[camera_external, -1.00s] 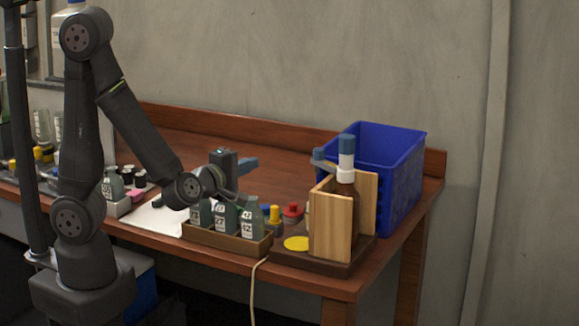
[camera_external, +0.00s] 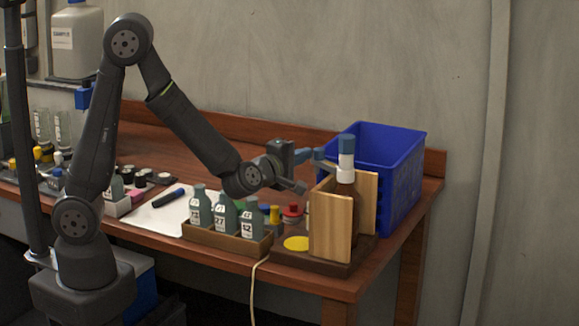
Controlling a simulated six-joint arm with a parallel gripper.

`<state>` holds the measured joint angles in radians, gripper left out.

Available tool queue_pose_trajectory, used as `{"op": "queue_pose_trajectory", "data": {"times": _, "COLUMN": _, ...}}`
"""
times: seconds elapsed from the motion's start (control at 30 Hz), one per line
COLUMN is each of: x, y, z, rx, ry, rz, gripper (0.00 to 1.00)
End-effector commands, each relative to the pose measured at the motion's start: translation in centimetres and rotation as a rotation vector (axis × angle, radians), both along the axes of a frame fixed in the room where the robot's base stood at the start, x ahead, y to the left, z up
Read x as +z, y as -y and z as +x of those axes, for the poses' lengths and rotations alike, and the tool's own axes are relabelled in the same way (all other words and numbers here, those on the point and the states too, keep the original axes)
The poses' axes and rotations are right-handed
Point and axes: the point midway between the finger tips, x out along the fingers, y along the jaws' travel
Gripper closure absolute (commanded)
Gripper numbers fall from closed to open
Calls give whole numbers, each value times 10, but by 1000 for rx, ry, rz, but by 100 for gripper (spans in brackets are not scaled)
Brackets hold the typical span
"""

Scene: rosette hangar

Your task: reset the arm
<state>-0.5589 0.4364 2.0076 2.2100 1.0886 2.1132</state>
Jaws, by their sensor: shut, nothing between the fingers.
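My arm reaches from its base at the left out over the wooden table (camera_external: 240,140). My gripper (camera_external: 315,165) is at the arm's end, above the table, just left of the wooden stand (camera_external: 331,226). It is shut with nothing seen in it. Its fingertips are small and lie close to a blue-grey part at the top of the stand, so I cannot tell whether they touch it. A dark bottle with a white neck and blue cap (camera_external: 346,145) stands upright in the wooden stand.
A blue crate (camera_external: 400,180) stands behind the stand. A tray (camera_external: 226,244) of numbered bottles is at the front edge. A yellow disc (camera_external: 296,243) lies on the stand's base. Red and yellow caps (camera_external: 292,210) sit behind. A dark marker (camera_external: 169,197) lies on white paper (camera_external: 150,218).

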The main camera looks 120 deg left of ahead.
Motion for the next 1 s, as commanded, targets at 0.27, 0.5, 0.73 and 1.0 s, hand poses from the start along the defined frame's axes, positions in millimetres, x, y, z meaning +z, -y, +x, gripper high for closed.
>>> {"op": "queue_pose_trajectory", "data": {"times": 0.27, "x": 0, "y": 8, "z": 0, "rx": -1, "ry": 1, "rz": 0, "gripper": 100}}
{"op": "queue_pose_trajectory", "data": {"times": 0.5, "x": 0, "y": 7, "z": 0, "rx": -1, "ry": 1, "rz": 0, "gripper": 100}}
{"op": "queue_pose_trajectory", "data": {"times": 0.73, "x": 1, "y": 18, "z": -12, "rx": -3, "ry": 0, "rz": 0, "gripper": 100}}
{"op": "queue_pose_trajectory", "data": {"times": 1.0, "x": 2, "y": 63, "z": -42, "rx": -6, "ry": 1, "rz": 0, "gripper": 100}}
